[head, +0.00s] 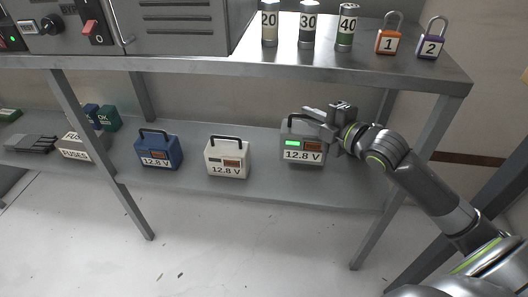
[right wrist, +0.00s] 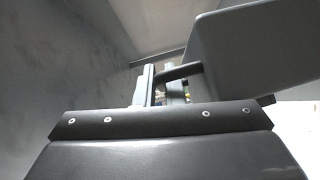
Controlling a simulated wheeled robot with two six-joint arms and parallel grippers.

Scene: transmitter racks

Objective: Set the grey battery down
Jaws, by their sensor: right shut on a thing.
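The grey battery (head: 303,149) is on or just above the lower shelf at its right part; whether its base touches the shelf I cannot tell. It reads 12.8 V and its small display is lit green. My right gripper (head: 322,117) reaches in from the right and is shut on the battery's handle at the top. In the right wrist view the handle (right wrist: 180,72) runs between the fingers, and the battery's grey body (right wrist: 254,50) fills the upper right. My left gripper is not in view.
The lower shelf (head: 260,191) also holds a white battery (head: 228,157), a blue battery (head: 158,150) and a fuses box (head: 84,147). The upper shelf (head: 200,64) carries numbered cylinders (head: 307,26) and two padlocks (head: 389,40). A shelf leg (head: 405,180) stands right of the grey battery.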

